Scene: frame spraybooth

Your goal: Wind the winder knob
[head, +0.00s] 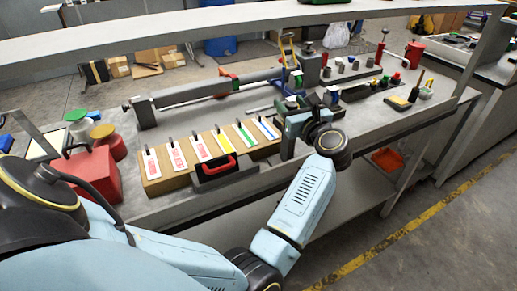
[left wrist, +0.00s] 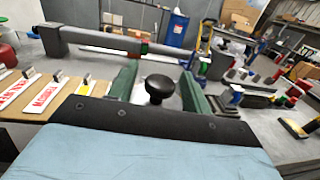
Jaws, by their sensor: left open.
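The black round winder knob (left wrist: 160,86) shows in the left wrist view, on a short stem. My left gripper (left wrist: 159,74) is open, with one green finger on each side of the knob. A gap shows between the knob and each finger. How far the knob lies from the fingers in depth is hard to tell. In the head view my left gripper (head: 292,110) is over the front part of the bench, just right of the row of labelled tags. There I cannot make out the knob clearly. My right gripper is not in view.
A wooden block with labelled tags (head: 180,182) and a red-handled item (head: 216,170) sit left of the gripper. A long grey bar fixture (head: 205,90) lies behind. A red container (head: 94,172) stands at far left. Small tools (head: 398,102) lie to the right.

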